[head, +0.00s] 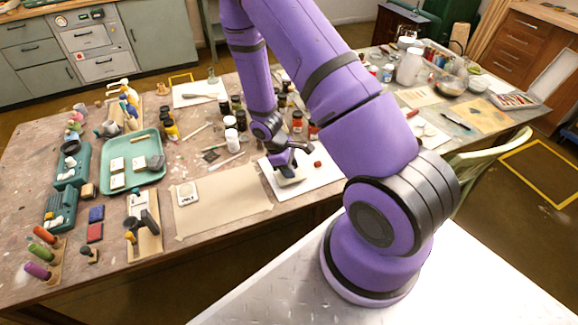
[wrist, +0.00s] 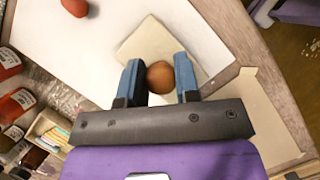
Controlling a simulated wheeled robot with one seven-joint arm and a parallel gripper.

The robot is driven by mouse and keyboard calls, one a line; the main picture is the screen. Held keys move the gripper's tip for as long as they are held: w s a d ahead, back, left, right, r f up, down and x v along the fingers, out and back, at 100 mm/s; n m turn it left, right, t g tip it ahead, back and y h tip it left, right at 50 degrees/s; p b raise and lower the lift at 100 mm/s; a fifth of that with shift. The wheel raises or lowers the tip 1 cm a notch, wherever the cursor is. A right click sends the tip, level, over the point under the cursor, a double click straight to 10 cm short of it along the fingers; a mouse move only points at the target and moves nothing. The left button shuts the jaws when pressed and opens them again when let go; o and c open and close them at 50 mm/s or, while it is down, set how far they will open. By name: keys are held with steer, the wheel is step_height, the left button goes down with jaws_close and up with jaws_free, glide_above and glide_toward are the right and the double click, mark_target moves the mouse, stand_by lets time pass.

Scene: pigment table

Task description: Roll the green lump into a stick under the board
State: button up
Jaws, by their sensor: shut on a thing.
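My gripper (wrist: 161,85) has its two blue fingers closed on a round brown knob (wrist: 160,77). The knob appears to belong to the small pale board (wrist: 148,42) seen just beyond and beneath the fingers. In the head view my gripper (head: 287,164) is low over the white sheet, with the pale board (head: 291,181) under it. I cannot tell whether the board touches the sheet. I see no green lump in either view; the board and gripper hide part of the sheet.
The white sheet (head: 321,178) also carries a reddish lump (head: 318,163). Brown paper (head: 222,205) lies to its left with a small white-topped device (head: 187,193). Bottles and jars (head: 232,140) crowd behind my gripper. A green tray (head: 150,178) stands further left. The table's front edge is close.

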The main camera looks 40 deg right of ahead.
steer(key=shift+s+a, duration=0.1)
steer(key=shift+s, duration=0.2)
steer(key=shift+w, duration=0.15)
steer(key=shift+w+d, duration=0.2)
steer(key=shift+w, duration=0.45)
steer(key=shift+w+d, duration=0.2)
steer(key=shift+w, duration=0.4)
steer(key=shift+w, duration=0.1)
steer(key=shift+w+d, duration=0.2)
steer(key=shift+w, duration=0.4)
steer(key=shift+w+d, duration=0.2)
steer(key=shift+w, duration=0.4)
steer(key=shift+s+a, duration=0.1)
steer(key=shift+s, duration=0.05)
steer(key=shift+s+a, duration=0.15)
steer(key=shift+s, duration=0.4)
